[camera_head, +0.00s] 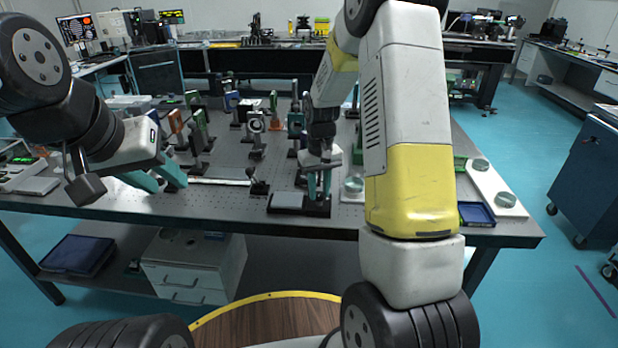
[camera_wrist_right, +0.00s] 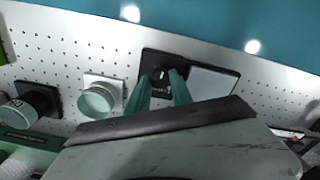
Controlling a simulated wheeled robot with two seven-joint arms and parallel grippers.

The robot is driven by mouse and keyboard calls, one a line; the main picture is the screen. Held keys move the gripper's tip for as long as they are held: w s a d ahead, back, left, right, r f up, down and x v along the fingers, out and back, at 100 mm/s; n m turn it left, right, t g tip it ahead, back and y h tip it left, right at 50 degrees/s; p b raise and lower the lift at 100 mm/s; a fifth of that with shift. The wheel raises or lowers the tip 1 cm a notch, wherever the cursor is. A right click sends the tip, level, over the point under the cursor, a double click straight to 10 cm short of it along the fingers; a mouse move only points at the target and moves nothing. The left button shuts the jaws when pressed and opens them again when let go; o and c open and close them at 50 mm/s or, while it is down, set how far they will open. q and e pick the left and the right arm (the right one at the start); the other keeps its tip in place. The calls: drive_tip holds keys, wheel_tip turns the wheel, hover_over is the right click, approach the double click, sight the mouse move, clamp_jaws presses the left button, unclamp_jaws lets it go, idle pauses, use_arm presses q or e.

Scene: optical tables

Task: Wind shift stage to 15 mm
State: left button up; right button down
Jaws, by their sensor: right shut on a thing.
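The shift stage has a dark base (camera_head: 318,210) with a pale plate (camera_head: 288,200) on its left part, near the front edge of the optical table. In the right wrist view its pale plate (camera_wrist_right: 212,82) lies beside a small dark knob (camera_wrist_right: 158,76). My right gripper (camera_head: 319,194) points down over the right part of the stage. In the wrist view its teal fingers (camera_wrist_right: 161,82) stand on both sides of the knob, shut on it. No scale reading is legible. My left gripper (camera_head: 160,178) is open and empty above the table's left front.
Several posts with optics mounts (camera_head: 257,124) stand behind the stage. A rail (camera_head: 220,181) lies to its left. A round pale dish (camera_head: 353,185) is close on the right. A blue tray (camera_head: 476,214) and a white board (camera_head: 484,184) lie further right.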

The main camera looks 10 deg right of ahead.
sight(320, 193)
drive_tip(key=m, duration=0.5)
drive_tip(key=shift+m, duration=0.3)
drive_tip(key=shift+d+m, duration=0.1)
drive_tip(key=shift+m, duration=2.2)
drive_tip(key=c, duration=1.1)
unclamp_jaws()
wheel_tip(320, 193, up, 7)
drive_tip(key=shift+r, duration=0.45)
